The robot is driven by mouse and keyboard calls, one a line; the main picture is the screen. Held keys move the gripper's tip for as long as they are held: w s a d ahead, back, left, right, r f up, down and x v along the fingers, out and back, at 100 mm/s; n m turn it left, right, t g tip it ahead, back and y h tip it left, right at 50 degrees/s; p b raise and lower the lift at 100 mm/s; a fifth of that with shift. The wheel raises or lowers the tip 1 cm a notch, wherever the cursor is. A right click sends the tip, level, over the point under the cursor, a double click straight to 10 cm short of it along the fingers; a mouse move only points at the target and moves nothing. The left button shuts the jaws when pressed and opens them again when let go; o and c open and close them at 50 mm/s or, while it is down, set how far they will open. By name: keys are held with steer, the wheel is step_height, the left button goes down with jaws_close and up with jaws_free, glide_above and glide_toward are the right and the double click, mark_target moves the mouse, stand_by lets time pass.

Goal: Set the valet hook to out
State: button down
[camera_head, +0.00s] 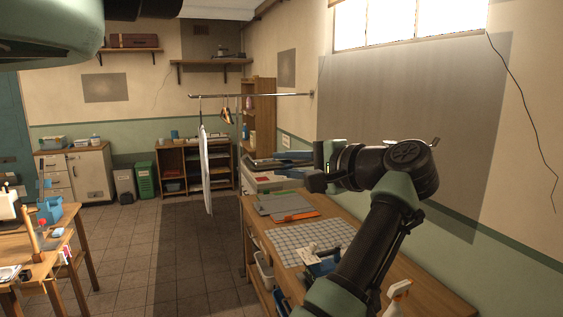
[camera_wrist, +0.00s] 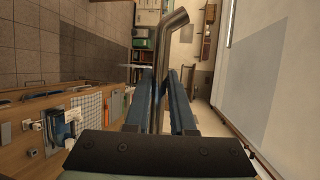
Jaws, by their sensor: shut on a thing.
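A grey metal bar with a bent upper end, which I take to be the valet hook (camera_wrist: 167,45), stands out in the wrist view. It runs down between the two blue fingers of my gripper (camera_wrist: 167,78). The fingers lie close on either side of the bar, and my gripper is shut on it. Its lower part is partly hidden by the fingers and the gripper body. In the head view my gripper (camera_head: 264,166) points left above the far end of the workbench. I cannot make out the bar clearly there.
A wall-mounted rail (camera_head: 270,95) bears a hanging white sheet (camera_head: 206,170). The tiled floor at left centre is open.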

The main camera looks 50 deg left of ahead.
steer(key=c, duration=0.8)
jaws_free()
steer(key=shift+d, duration=0.2)
steer(key=shift+o, duration=0.2)
steer(key=w+d+r+b, duration=0.1)
steer(key=d+b, duration=0.4)
steer(key=d, duration=0.7)
steer(key=shift+d+r, duration=0.35)
steer(key=shift+r, duration=0.3)
steer(key=shift+w, duration=0.15)
